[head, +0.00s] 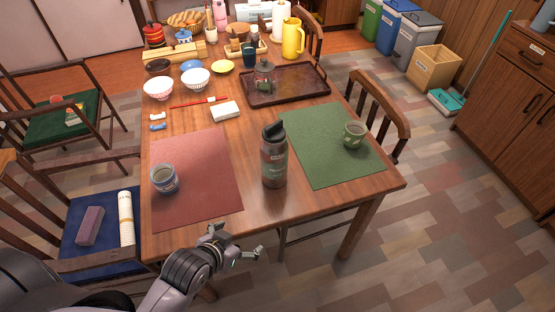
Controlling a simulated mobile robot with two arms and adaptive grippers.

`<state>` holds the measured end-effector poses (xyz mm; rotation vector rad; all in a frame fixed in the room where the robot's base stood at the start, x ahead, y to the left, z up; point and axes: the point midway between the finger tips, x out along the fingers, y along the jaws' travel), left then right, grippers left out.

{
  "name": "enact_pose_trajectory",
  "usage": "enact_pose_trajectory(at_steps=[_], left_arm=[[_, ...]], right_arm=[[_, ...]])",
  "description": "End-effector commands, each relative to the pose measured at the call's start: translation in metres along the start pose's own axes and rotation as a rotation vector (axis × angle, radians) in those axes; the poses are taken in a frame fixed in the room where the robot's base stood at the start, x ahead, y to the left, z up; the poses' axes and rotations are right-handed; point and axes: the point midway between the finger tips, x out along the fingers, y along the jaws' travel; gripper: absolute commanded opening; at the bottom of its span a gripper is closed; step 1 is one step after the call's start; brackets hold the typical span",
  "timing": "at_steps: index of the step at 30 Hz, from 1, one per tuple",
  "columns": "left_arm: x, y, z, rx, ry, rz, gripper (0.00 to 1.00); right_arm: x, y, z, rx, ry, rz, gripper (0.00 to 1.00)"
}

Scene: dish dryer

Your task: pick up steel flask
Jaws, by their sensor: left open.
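The steel flask (273,163) stands upright on the wooden table, near its front edge. It has a dark body with a black lid and stands between the red and green placemats. My left gripper (244,245) is low at the table's front edge, in front of the flask and a little to its left. Its fingers are apart, it is empty and it does not touch the flask. My right gripper does not show.
A cup (164,179) stands on the red placemat (205,170). A green mug (353,135) stands on the green placemat (318,150). A brown tray (310,84) with a glass pot (264,76) lies behind. Chairs flank the table. Bare wood (250,195) lies in front of the flask.

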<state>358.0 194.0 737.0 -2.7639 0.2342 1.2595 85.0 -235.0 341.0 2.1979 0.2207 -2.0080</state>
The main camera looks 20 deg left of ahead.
Motion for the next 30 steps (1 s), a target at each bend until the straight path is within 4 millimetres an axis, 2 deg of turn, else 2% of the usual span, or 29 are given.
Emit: enact_pose_trajectory(at_steps=[3,7,12,15,19,22,26,30], left_arm=[[0.007,-0.002,-0.021,0.000,0.142,0.005,0.88],[0.007,-0.005,-0.052,-0.003,0.363,0.011,0.88],[-0.009,-0.011,-0.086,-0.010,0.638,0.018,0.88],[-0.020,-0.014,-0.097,-0.013,0.753,0.019,0.88],[-0.030,-0.016,-0.105,-0.016,0.836,0.020,0.88],[-0.029,-0.017,-0.112,-0.017,0.859,0.020,0.88],[-0.017,-0.017,-0.130,-0.017,0.865,0.021,0.88],[0.004,-0.017,-0.154,-0.017,0.863,0.020,0.88]], right_arm=[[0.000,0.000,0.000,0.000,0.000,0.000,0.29],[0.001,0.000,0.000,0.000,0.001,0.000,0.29],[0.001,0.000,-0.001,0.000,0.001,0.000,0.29],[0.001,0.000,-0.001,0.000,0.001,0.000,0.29],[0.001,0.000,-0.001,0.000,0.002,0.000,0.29],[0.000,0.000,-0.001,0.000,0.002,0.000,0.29],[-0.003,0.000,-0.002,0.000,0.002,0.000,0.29],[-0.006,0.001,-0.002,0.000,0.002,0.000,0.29]])
